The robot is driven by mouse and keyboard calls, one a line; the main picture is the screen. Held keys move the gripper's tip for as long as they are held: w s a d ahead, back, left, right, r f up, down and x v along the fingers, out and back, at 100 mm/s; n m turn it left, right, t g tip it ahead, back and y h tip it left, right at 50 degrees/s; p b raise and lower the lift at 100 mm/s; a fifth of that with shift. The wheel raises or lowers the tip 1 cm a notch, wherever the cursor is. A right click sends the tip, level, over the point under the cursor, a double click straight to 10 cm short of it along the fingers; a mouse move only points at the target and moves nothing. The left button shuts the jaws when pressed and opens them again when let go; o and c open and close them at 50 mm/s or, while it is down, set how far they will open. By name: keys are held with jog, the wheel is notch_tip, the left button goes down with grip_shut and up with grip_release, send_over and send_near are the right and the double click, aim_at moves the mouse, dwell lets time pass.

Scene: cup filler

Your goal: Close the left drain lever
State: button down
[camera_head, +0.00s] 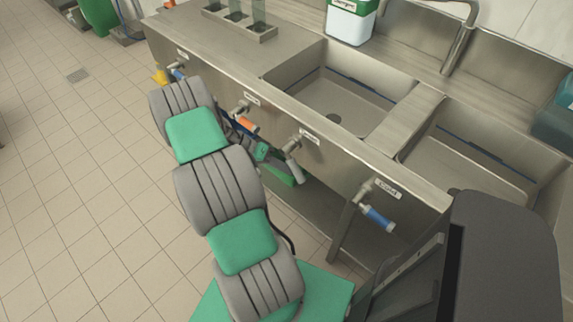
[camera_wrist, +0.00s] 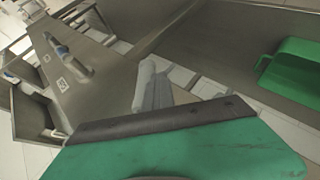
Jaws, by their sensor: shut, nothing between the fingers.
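Several levers sit along the steel sink's front panel in the head view: a blue-handled one (camera_head: 177,73) at far left, an orange one (camera_head: 247,124), a bare grey one (camera_head: 293,163) hanging down, and another blue one (camera_head: 377,218) at right. In the wrist view, a lever with a blue part (camera_wrist: 64,51) stands off the panel at upper left. My gripper (camera_wrist: 152,80) is shut and empty, below and right of that lever, apart from it. My arm hides part of the panel.
Two sink basins (camera_head: 345,98) lie behind the panel. A green container (camera_wrist: 292,70) is at right in the wrist view. A rack of cups (camera_head: 238,22) and a white-green box (camera_head: 350,22) stand on the counter. Tiled floor (camera_head: 80,190) is clear at left.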

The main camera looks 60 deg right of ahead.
aim_at(294, 171)
jog(key=shift+s+a+r+p, duration=0.35)
jog(key=shift+s+r, duration=0.3)
jog(key=shift+s, duration=0.25)
jog(key=shift+s+a+r+p, duration=0.2)
jog(key=shift+s+a+r, duration=0.1)
jog(key=shift+s+r, duration=0.45)
jog(key=shift+s, duration=0.2)
